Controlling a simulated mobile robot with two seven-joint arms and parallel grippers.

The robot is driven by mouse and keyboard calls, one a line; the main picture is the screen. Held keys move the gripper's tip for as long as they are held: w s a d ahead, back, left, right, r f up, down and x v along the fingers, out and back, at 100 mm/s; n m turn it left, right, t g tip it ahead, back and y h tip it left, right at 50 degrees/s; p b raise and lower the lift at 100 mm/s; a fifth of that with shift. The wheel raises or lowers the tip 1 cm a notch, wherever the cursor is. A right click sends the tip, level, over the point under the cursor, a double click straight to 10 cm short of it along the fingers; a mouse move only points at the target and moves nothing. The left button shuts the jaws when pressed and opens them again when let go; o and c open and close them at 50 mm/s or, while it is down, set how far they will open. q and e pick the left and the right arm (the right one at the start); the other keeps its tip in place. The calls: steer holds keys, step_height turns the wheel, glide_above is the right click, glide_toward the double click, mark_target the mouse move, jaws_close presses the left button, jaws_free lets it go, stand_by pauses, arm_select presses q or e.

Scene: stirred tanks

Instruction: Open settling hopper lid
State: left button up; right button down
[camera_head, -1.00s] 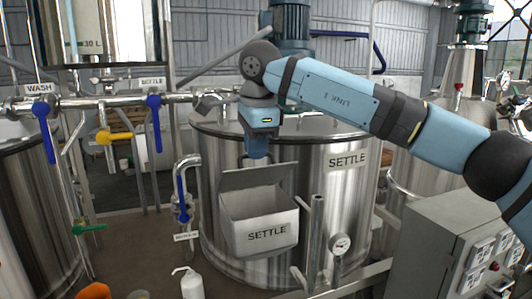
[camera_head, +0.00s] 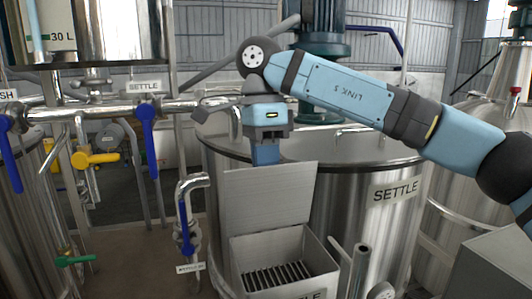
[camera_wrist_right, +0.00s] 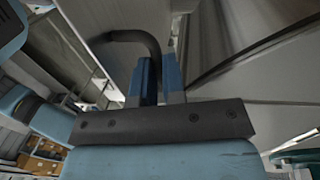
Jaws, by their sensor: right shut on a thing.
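The settling hopper (camera_head: 325,284) is a grey box on the front of the steel SETTLE tank. Its flat grey lid (camera_head: 268,195) stands raised at the back, close to upright, and the hopper's mouth is open with a dark slatted grate (camera_head: 275,276) inside. My right gripper (camera_head: 265,153) is at the lid's top edge, pointing down, its fingertips partly hidden behind the lid. In the right wrist view, the gripper's blue fingers (camera_wrist_right: 158,78) are shut at a dark curved handle (camera_wrist_right: 137,40) beside a grey panel. My left gripper is not in view.
The SETTLE tank (camera_head: 395,215) stands right behind the hopper. A short upright pipe (camera_head: 359,265) is close to the hopper's right side.

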steer(key=shift+f, duration=0.4)
steer(key=c, duration=1.4)
jaws_free()
steer(key=shift+o, duration=1)
steer(key=shift+w, duration=0.2)
steer(key=shift+r, duration=0.1)
steer(key=shift+r, duration=0.1)
step_height(320, 180, up, 13)
steer(key=w+a, duration=0.1)
steer(key=w, duration=0.1)
steer(key=shift+w+r+p, duration=0.2)
steer(key=shift+w+p, duration=0.05)
steer(key=shift+p, duration=0.05)
steer(key=shift+f, duration=0.1)
